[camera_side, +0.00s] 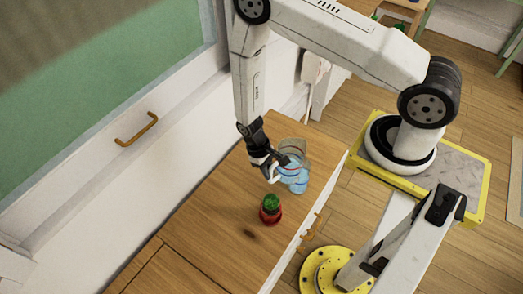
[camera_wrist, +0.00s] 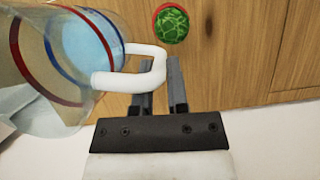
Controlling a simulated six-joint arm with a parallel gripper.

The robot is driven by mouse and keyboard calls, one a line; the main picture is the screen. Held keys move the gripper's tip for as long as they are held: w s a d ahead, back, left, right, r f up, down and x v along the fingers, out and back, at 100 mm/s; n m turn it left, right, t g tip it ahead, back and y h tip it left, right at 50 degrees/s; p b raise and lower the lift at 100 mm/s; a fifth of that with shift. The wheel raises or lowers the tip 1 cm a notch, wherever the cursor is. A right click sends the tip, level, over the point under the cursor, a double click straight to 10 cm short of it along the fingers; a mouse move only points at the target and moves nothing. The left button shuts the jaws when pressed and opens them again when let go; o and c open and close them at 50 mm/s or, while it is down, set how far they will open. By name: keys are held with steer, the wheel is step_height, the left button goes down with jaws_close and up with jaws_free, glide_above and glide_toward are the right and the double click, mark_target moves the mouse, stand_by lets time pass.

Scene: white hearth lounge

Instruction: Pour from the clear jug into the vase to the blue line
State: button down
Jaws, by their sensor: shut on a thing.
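The clear jug (camera_wrist: 108,22) is at the left of the wrist view, with a white handle (camera_wrist: 130,82) facing my gripper (camera_wrist: 160,88). My gripper is shut on this handle. Pale blue liquid, a blue line and red lines show in the clear walls there. In the side view my gripper (camera_side: 272,168) is beside clear glassware (camera_side: 293,148) with pale blue at its lower part. The jug and the vase overlap there, and I cannot tell their outlines apart or which one carries each line. I cannot tell any level against the blue line.
A red pot with a green plant (camera_side: 270,208) stands on the wooden cabinet top (camera_side: 205,225), close in front of the glassware; it also shows in the wrist view (camera_wrist: 171,24). The cabinet top to the left is clear. A white wall runs behind.

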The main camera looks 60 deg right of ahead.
steer(key=shift+r, duration=0.1)
stand_by(0.5)
steer(key=shift+r, duration=1.9)
